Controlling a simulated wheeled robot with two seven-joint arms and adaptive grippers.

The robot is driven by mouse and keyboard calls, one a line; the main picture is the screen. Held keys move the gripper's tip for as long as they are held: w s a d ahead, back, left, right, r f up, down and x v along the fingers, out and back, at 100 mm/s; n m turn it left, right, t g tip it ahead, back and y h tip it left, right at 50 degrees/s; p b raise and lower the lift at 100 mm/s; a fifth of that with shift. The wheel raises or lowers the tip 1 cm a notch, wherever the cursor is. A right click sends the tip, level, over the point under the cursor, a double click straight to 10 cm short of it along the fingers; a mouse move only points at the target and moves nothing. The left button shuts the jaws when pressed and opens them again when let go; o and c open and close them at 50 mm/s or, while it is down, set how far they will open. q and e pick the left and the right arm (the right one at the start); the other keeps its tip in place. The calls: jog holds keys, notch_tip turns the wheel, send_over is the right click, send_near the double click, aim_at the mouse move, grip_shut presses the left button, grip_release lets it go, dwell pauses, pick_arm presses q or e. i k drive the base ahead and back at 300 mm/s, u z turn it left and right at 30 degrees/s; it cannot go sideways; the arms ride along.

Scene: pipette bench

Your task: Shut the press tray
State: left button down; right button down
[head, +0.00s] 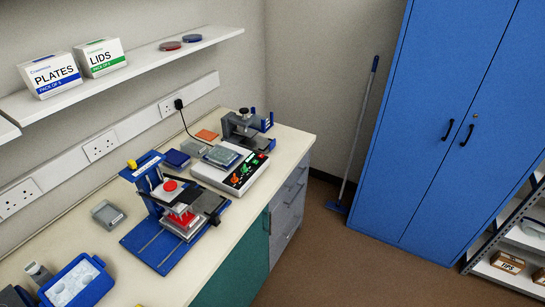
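The press (150,192) stands on the bench, with a blue upright frame, a yellow knob and a red round knob. Its blue base (146,243) carries pale rails toward the bench's front edge. The press tray (182,229) appears as a light plate low on these rails, with a red and white piece (183,217) on it. It seems to sit out in front of the upright; how far is hard to tell. A dark grey part (208,202) juts out at the press's right side.
A white device with coloured buttons (243,174) stands right of the press, and a grey-blue clamp device (243,126) behind it. A small grey tray (108,214) lies to the left. A blue box (76,283) is at lower left, beside an unclear dark shape (14,296).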

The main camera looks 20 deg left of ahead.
aim_at(261, 144)
jog(key=z, duration=0.05)
jog(key=i, duration=0.95)
jog(key=u, duration=1.05)
jog(key=i, duration=0.55)
jog(key=u, duration=0.6)
